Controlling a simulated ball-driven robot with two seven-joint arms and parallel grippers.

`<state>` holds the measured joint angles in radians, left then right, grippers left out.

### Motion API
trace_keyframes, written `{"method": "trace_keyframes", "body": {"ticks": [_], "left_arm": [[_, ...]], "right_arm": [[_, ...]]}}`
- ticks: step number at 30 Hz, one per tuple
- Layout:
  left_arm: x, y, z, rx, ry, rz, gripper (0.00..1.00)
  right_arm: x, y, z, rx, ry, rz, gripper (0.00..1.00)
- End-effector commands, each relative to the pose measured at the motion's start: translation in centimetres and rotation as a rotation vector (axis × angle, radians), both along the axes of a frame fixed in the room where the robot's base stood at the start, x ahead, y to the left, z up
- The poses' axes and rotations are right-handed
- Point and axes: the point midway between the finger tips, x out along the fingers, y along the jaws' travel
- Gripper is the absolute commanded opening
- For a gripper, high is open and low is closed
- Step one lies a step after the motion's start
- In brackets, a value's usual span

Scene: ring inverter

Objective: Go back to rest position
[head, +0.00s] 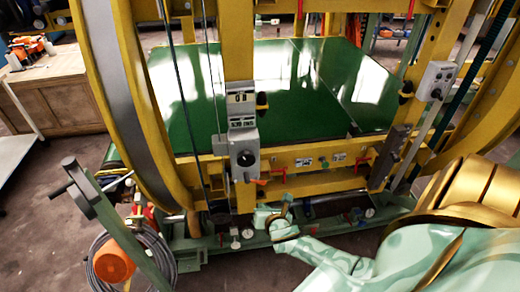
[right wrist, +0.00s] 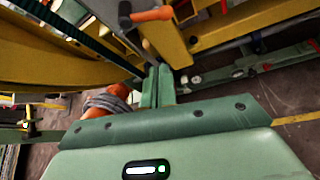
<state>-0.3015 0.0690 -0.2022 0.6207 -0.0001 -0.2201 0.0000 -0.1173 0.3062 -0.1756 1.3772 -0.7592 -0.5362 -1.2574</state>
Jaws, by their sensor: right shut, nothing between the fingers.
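My right arm comes in from the lower right of the head view. Its right gripper (head: 264,216) is low in front of the ring inverter (head: 242,60), close to its lower frame. In the right wrist view the two green fingers (right wrist: 157,82) are together with nothing between them. An orange handle (right wrist: 152,15) shows just beyond the fingertips, apart from them as far as I can tell. The inverter's yellow post carries a grey switch box (head: 243,147). My left gripper is in neither view.
A green stand with a crank and orange part (head: 114,262) is at the lower left, with a coiled hose (head: 150,255). A wooden cabinet (head: 62,102) stands at the far left. A control box (head: 436,80) hangs on the right post. Bare floor shows at left.

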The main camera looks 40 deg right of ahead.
Motion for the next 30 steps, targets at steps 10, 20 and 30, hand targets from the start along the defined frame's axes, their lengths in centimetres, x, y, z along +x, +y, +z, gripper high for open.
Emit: {"method": "trace_keyframes", "body": {"ticks": [10, 20, 30], "left_arm": [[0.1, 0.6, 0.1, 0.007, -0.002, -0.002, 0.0], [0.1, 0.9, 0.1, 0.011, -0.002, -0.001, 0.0], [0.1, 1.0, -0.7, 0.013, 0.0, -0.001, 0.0]], "right_arm": [[-0.5, 0.1, 0.2, 0.0, 0.0, -0.001, 0.0], [-0.5, 0.1, 0.2, 0.001, 0.0, -0.002, 0.0], [-7.6, 1.7, -11.0, 0.84, -0.014, -0.55, 0.0]]}}
